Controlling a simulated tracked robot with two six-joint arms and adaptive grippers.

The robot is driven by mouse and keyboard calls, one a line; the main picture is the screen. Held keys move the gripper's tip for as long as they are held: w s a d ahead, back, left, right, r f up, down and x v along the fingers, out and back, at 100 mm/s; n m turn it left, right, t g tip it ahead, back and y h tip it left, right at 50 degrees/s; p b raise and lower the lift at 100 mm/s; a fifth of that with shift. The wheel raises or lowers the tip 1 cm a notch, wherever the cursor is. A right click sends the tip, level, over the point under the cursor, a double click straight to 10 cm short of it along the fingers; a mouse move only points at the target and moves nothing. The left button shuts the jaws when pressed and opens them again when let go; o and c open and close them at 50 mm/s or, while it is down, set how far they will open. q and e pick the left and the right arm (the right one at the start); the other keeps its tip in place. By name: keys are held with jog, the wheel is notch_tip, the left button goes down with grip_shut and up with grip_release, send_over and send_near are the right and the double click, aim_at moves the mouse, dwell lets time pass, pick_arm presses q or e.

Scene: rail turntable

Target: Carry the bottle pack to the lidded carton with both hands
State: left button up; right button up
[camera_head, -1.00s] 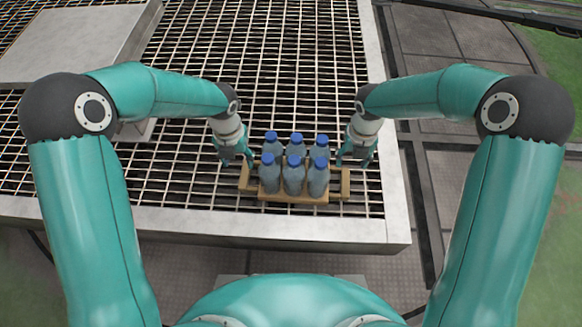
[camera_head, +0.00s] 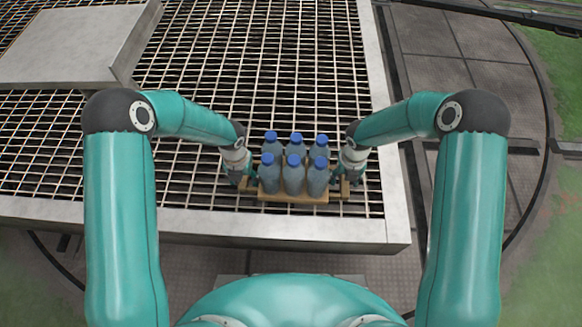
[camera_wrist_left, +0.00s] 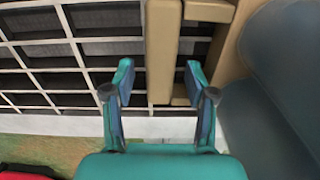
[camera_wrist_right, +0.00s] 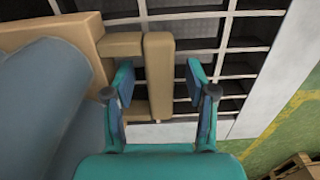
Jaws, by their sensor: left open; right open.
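The bottle pack (camera_head: 290,198) is a tan carrier holding several grey-blue bottles with blue caps. It stands on the metal grating, with a handle bar at each side. My left gripper (camera_head: 241,181) is at its left handle; in the left wrist view the open fingers (camera_wrist_left: 160,80) lie either side of the tan bar (camera_wrist_left: 162,45). My right gripper (camera_head: 351,183) is at its right handle; in the right wrist view the open fingers (camera_wrist_right: 160,80) lie either side of that bar (camera_wrist_right: 158,70). I cannot make out a lidded carton in any view.
A grey slab (camera_head: 70,45) stands raised on the grating at the far left. The grating (camera_head: 245,70) behind the pack is clear. Its pale metal rim (camera_head: 250,228) runs along the front and right. A brown slatted object (camera_wrist_right: 296,168) shows low in the right wrist view.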

pick_arm(q)
grip_shut()
pick_arm(e)
grip_shut()
pick_arm(q)
jog(key=shift+w+r, duration=0.1)
jog(key=shift+r, duration=0.1)
pick_arm(e)
jog(key=shift+w+r, duration=0.1)
jog(key=shift+r, duration=0.1)
